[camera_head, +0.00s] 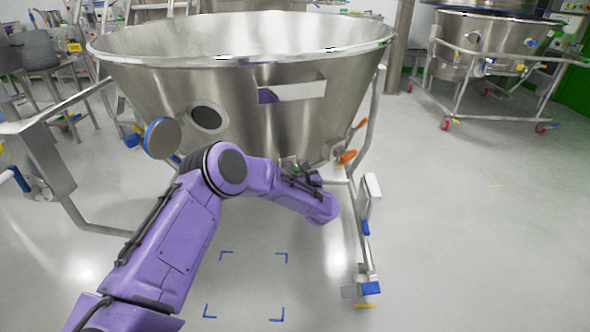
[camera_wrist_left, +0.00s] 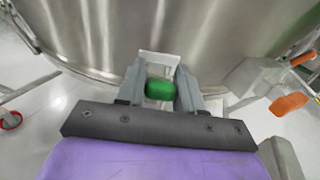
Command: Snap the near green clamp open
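The near green clamp (camera_wrist_left: 160,89) is a small rounded green handle low on the side of the big steel bowl (camera_head: 240,85). My left gripper (camera_wrist_left: 161,84) has one grey finger on each side of it, and both fingers appear to touch it. A pale bracket shows just behind the green handle. In the head view the left gripper (camera_head: 297,172) is at the bowl's lower wall, partly covered by my purple arm, with only a scrap of green visible there. My right gripper is in neither view.
Orange handles (camera_head: 347,157) stick out right of the gripper. A round blue-rimmed cover (camera_head: 162,138) hangs open at the bowl's left. The bowl's wheeled frame (camera_head: 361,225) stands on the right. Blue corner marks (camera_head: 281,257) lie on clear floor. Another wheeled vessel (camera_head: 490,40) stands back right.

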